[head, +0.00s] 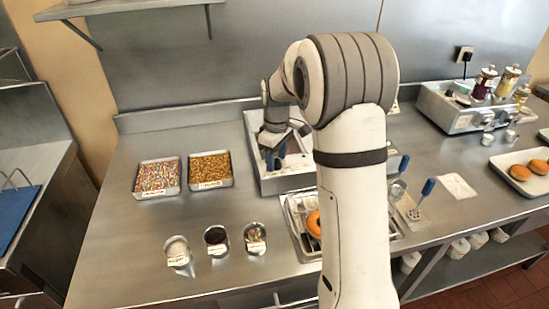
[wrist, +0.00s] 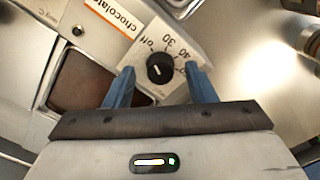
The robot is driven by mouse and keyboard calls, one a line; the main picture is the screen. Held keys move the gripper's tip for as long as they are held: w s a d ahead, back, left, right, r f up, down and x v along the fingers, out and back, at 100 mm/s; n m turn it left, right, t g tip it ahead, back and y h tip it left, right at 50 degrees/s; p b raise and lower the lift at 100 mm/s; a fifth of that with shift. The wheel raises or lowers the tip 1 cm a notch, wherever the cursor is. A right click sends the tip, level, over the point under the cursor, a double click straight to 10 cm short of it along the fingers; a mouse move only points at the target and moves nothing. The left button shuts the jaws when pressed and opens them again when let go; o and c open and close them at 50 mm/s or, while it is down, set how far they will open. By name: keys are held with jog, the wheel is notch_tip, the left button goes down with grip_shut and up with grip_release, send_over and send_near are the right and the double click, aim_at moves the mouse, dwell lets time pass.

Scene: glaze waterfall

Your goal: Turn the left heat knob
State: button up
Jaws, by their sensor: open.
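A black round heat knob (wrist: 160,68) with a white pointer line sits on a pale dial plate (wrist: 186,42) marked "Off", "30" and "40" in the wrist view. A label reading "chocolate" (wrist: 114,15) is beside the dial. My gripper (wrist: 161,80) is open, with one blue finger on each side of the knob and a gap visible around it. I cannot tell whether the fingers reach down to the knob's height. In the head view my gripper (head: 272,160) is over the metal warmer (head: 265,187), and the knob is hidden there.
Two sprinkle trays (head: 157,190) (head: 210,184) and several small cups (head: 216,252) stand left of the warmer. A rack with a doughnut (head: 313,224) is in front of it. A dark brown well (wrist: 88,83) lies beside the knob.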

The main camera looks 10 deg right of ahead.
aim_at(276, 160)
notch_tip(276, 160, up, 7)
jog(key=shift+r+b, duration=0.1)
jog(key=shift+b, duration=0.25)
jog(key=shift+r, duration=0.1)
jog(key=shift+s+r, duration=0.15)
jog(key=s+m+t, duration=0.3)
jog(key=s+m, duration=0.6)
jog(key=s, duration=1.9)
jog(key=shift+s+a+r, duration=0.15)
jog(key=shift+s+a, duration=0.1)
